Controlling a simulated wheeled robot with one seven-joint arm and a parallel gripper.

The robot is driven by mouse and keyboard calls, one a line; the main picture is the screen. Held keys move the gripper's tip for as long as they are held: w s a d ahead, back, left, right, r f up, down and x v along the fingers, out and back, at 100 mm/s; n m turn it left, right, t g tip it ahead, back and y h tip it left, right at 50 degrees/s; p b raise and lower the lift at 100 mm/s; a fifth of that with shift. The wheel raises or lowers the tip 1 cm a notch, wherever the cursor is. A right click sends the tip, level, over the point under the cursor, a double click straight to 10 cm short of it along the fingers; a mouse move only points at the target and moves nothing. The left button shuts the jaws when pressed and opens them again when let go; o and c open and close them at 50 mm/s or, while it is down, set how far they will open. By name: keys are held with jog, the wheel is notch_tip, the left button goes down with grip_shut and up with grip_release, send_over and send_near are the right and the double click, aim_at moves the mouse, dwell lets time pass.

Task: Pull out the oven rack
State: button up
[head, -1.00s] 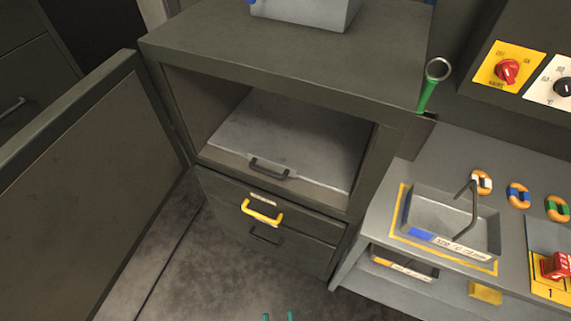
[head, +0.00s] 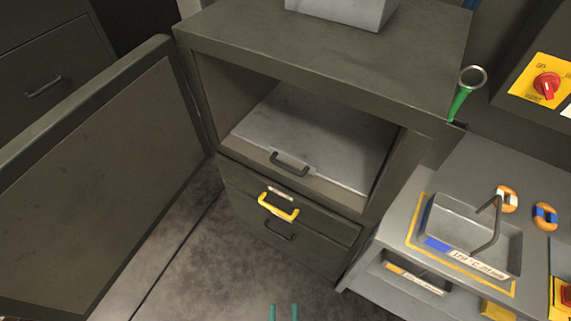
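The oven rack (head: 318,135) is a flat grey sheet inside the open dark cabinet (head: 300,55). Its dark handle (head: 291,161) is at the front edge. The cabinet door (head: 95,180) stands open at the left. My gripper (head: 284,312) shows only as two teal fingertips at the bottom edge, apart from each other with nothing seen between them. It is below the rack handle in the picture, touching nothing visible. The rest of my gripper is out of frame.
Drawers with a yellow handle (head: 279,208) and a dark handle (head: 280,231) lie under the rack. At the right, a bench holds a grey tray (head: 462,235) with a hoop handle. A green-handled tool (head: 465,92) hangs on the cabinet side. The floor (head: 215,270) in front is clear.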

jog(key=w+a+f+n+g, duration=0.1)
jog(key=w+a+f+n, duration=0.3)
jog(key=w, duration=0.5)
jog(key=w+a+f+n+g, duration=0.1)
jog(key=w+f+n, duration=0.45)
jog(key=w, duration=0.25)
jog(key=w+a+r+n+h, duration=0.1)
jog(key=w+r+n+h, duration=0.1)
jog(key=w+r+h, duration=0.9)
jog(key=w+d+y, duration=0.1)
jog(key=w, duration=0.3)
jog(key=w+d+f+y, duration=0.1)
jog(key=w+d, duration=0.1)
jog(key=w, duration=0.3)
jog(key=w+d, duration=0.2)
jog(key=w, duration=0.3)
jog(key=shift+w+d+f+y, duration=0.15)
jog(key=shift+f+y, duration=0.15)
jog(key=shift+y, duration=0.1)
grip_shut()
